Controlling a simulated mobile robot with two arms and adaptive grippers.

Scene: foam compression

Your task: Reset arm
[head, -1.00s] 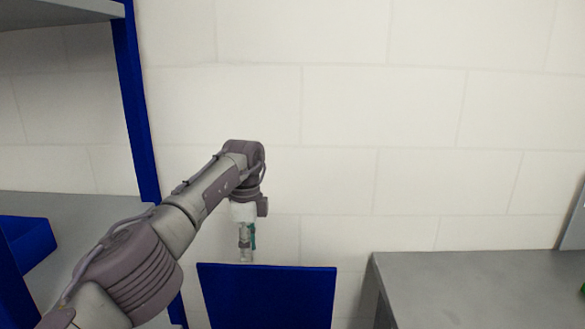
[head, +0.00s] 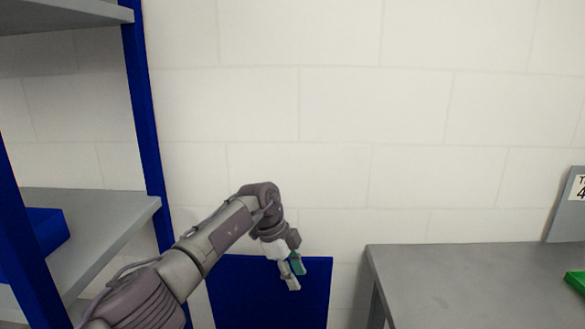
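My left arm comes in from the lower left of the head view. My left gripper (head: 291,270) hangs at its end, tilted down and to the right, in front of a blue panel (head: 240,297). Its two fingers, one teal and one pale, look small here, and the gap between them is hard to judge. I see nothing held in them. My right gripper is out of view.
A blue-framed shelf unit with grey shelves (head: 115,215) stands at the left, with a blue bin (head: 45,230) on it. A grey table (head: 465,280) is at the right, holding a green object (head: 576,282) and a labelled panel (head: 566,215).

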